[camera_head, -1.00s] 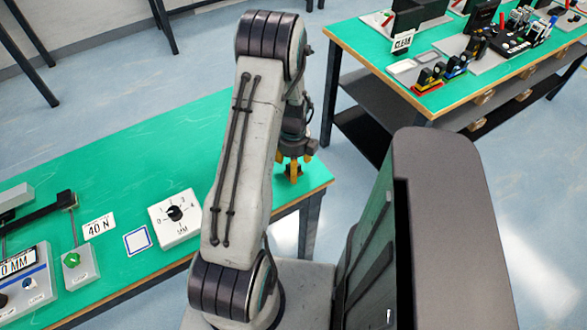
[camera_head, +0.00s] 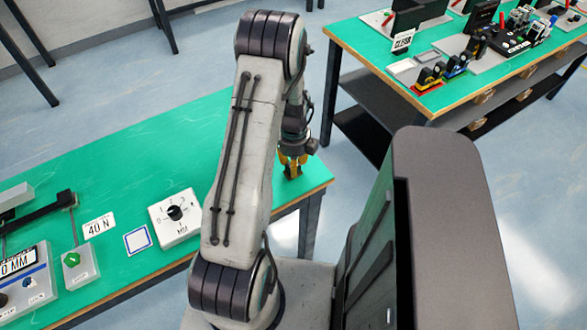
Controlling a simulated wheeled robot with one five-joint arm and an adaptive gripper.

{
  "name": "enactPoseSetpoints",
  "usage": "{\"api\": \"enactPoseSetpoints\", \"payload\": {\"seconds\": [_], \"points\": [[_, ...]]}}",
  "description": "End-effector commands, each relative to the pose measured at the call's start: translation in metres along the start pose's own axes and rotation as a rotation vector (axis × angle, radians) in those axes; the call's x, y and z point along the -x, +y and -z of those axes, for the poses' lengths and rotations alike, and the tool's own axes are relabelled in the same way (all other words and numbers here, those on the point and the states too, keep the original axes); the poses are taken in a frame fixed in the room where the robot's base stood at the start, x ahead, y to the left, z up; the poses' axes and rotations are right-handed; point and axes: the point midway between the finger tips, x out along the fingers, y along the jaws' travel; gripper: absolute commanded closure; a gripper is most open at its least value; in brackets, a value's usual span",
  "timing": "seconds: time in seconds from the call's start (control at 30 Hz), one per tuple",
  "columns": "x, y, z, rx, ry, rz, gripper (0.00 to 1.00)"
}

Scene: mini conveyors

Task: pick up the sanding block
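My gripper (camera_head: 292,174) points down over the right end of the green-topped bench (camera_head: 130,150), near its right edge. Its yellow fingers are low, at or just above the bench top. They look closer together than before, but the view is too small and partly blocked by my arm to tell whether they are shut or on anything. I cannot make out a sanding block; anything between or behind the fingers is hidden.
Left on the bench are a dial box (camera_head: 175,216) marked MM, a blue-bordered white square (camera_head: 137,240), a "40 N" card (camera_head: 98,226) and a green-knob box (camera_head: 76,266). A second green bench (camera_head: 365,45) with clamps and fixtures stands at the back right.

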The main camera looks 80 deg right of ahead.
Motion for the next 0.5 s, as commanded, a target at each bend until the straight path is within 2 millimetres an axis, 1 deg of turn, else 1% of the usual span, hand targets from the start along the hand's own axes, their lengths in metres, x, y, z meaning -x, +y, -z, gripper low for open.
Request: {"api": "enactPoseSetpoints", "payload": {"seconds": [0.3, 0.5], "points": [[0.0, 0.001, 0.001, 0.001, 0.002, -0.002, 0.99], [0.012, 0.0, 0.0, 0.001, -0.001, 0.001, 1.0]]}}
